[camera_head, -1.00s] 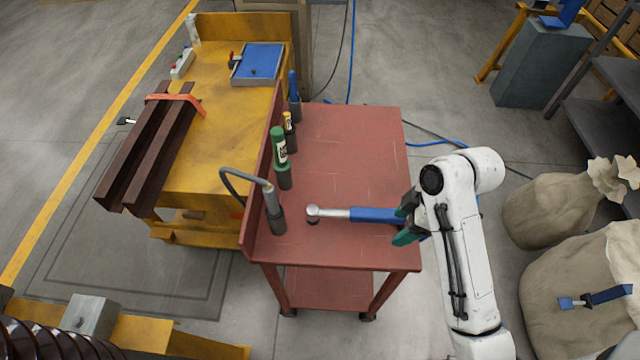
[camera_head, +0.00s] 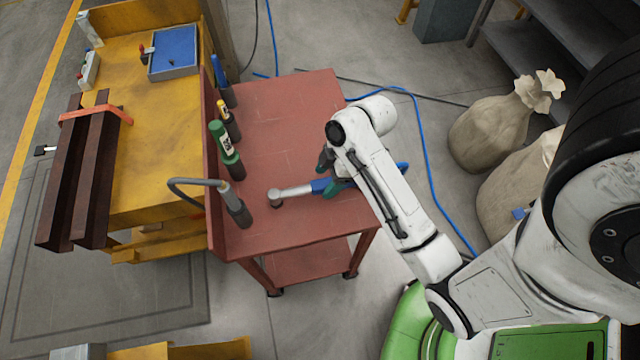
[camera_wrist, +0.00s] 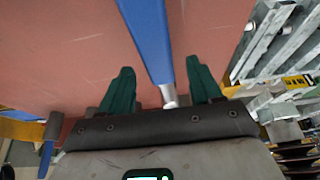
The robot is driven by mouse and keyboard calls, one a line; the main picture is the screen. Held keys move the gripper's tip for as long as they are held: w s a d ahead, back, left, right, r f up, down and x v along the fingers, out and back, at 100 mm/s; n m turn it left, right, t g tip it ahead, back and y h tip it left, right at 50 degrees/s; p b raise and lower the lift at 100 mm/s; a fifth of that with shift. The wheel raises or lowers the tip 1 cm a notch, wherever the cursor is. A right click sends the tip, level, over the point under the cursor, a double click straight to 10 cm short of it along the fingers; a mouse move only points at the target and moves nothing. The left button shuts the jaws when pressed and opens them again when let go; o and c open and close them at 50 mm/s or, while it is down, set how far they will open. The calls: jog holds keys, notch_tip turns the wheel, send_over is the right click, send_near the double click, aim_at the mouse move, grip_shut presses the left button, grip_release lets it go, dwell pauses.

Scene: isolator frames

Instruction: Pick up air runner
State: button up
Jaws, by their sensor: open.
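The air runner (camera_head: 292,191) seems to be the tool lying on the red cart top, with a silver head at left and a blue handle. My gripper (camera_head: 328,178) is at its handle, coming from the right. In the wrist view the blue handle (camera_wrist: 148,38) runs between the two green fingers of my gripper (camera_wrist: 160,72), with its silver end close to the palm. The fingers are open, with a gap to the handle on each side. My arm hides part of the handle in the head view.
The red cart (camera_head: 285,120) has several holders along its left edge, with a green bottle-like tool (camera_head: 222,140) and a grey bent hose (camera_head: 205,183). A yellow workbench (camera_head: 140,185) stands at left. Sacks (camera_head: 490,130) and a blue hose (camera_head: 425,130) lie on the right.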

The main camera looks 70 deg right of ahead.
aim_at(322, 183)
jog(key=shift+x, duration=1.9)
jog(key=shift+c, duration=0.4)
jog(key=shift+w+r, duration=0.1)
jog(key=shift+r, duration=0.05)
grip_shut()
